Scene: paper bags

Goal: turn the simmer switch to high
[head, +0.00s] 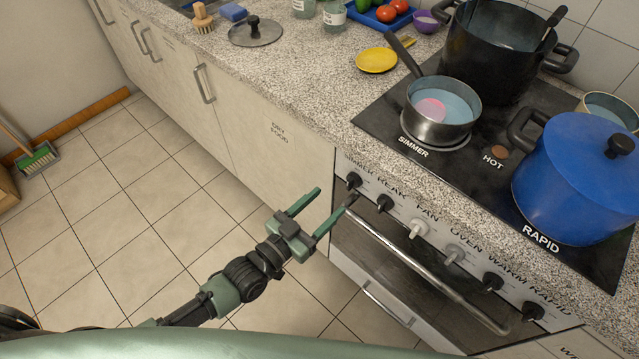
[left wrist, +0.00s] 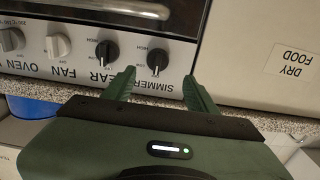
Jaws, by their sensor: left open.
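The simmer switch (head: 353,181) is the black knob at the left end of the oven's control panel, under the word SIMMER. In the left wrist view the same knob (left wrist: 157,58) shows close up, with small lettering beside it; I cannot tell its exact setting. My left gripper (head: 332,199) is open and empty, in front of the panel's left end. In the left wrist view its two fingertips (left wrist: 159,74) lie to either side of the knob, apart from it. My right gripper is in neither view.
The rear knob (head: 385,203) is next to the simmer switch, and a silver oven handle (head: 430,264) runs below. A saucepan (head: 442,110) stands on the simmer plate. A blue pot (head: 580,178) and a black pot (head: 492,55) share the hob.

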